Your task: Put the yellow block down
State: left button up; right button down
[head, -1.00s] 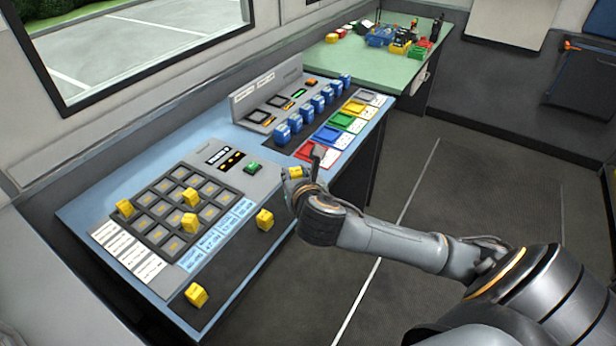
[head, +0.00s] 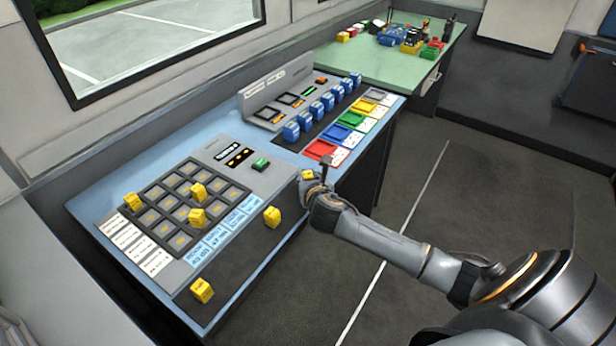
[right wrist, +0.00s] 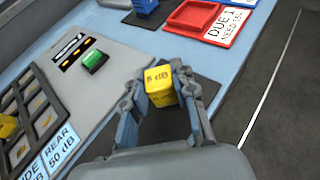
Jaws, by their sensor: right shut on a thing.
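My right gripper (head: 309,182) is shut on a yellow block (head: 307,175) at the right front edge of the blue console. In the right wrist view the block (right wrist: 160,86) sits between both fingers of the gripper (right wrist: 163,88), its "6 dB" label facing the camera. A dark strip (right wrist: 172,125) of the console lies beneath it; I cannot tell whether the block touches it. Two more yellow blocks stand on this strip in the head view, one in the middle (head: 272,217) and one at the near end (head: 202,290). My left gripper is not in view.
A grey key grid (head: 165,228) holds 3 yellow blocks. A green button (head: 260,165) is near the gripper. A red tray (head: 320,149) and other coloured trays lie beyond it, beside a row of blue blocks (head: 312,115). Bare dark strip lies between the held block and the middle block.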

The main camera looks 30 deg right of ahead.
jog(key=shift+f, duration=0.1)
jog(key=c, duration=1.1)
grip_release()
jog(key=shift+o, duration=0.2)
jog(key=v, duration=1.2)
jog(key=shift+p, duration=0.3)
